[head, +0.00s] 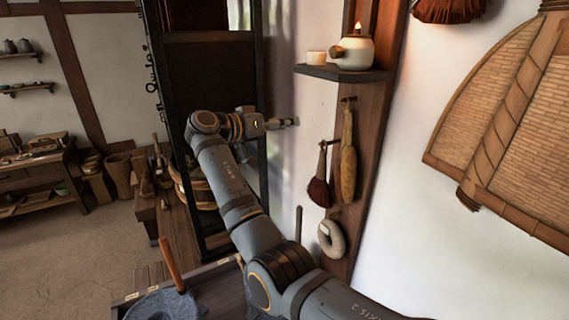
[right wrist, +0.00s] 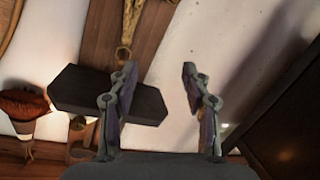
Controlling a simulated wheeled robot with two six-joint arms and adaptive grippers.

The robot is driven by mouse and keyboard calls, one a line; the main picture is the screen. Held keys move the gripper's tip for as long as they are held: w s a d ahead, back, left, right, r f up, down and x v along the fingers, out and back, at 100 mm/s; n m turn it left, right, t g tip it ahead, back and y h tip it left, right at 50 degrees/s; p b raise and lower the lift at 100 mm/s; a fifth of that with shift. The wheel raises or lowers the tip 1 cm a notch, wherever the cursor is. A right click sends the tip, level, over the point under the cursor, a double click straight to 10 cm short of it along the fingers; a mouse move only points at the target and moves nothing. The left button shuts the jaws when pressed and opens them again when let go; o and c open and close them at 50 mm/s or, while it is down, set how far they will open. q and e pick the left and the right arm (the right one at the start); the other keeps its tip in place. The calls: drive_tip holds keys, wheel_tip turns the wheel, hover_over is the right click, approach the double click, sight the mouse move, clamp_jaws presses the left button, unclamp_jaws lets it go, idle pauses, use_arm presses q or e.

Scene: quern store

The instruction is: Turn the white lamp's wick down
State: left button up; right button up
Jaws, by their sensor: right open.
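The white lamp (head: 357,53) stands upright on a small dark wall shelf (head: 379,76) in the head view. A small flame (head: 358,28) shows at its top, and a round brown wooden knob (head: 337,51) sticks out of its left side. My right gripper (head: 292,122) is below and left of the shelf, apart from the lamp, pointing right. In the right wrist view its two fingers (right wrist: 160,72) are spread with nothing between them. The dark shelf (right wrist: 78,92) shows there behind the left finger; I cannot clearly make out the lamp. My left gripper is not in view.
A small pale cup (head: 317,58) stands on the shelf left of the lamp. A dark red brush (head: 319,190), a long tan bundle (head: 348,165) and a pale ring (head: 332,239) hang below. A dark tall frame (head: 210,75) stands behind my right arm. A woven panel (head: 510,120) hangs at right.

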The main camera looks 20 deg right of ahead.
wheel_tip(320, 180, down, 12)
drive_tip(key=w+d+n+y, duration=0.1)
drive_tip(key=w+n+y, duration=0.1)
drive_tip(key=n, duration=0.1)
drive_tip(key=shift+d+f+t+b, duration=0.15)
drive_tip(key=shift+f+t+b, duration=0.05)
drive_tip(key=shift+t+b, duration=0.2)
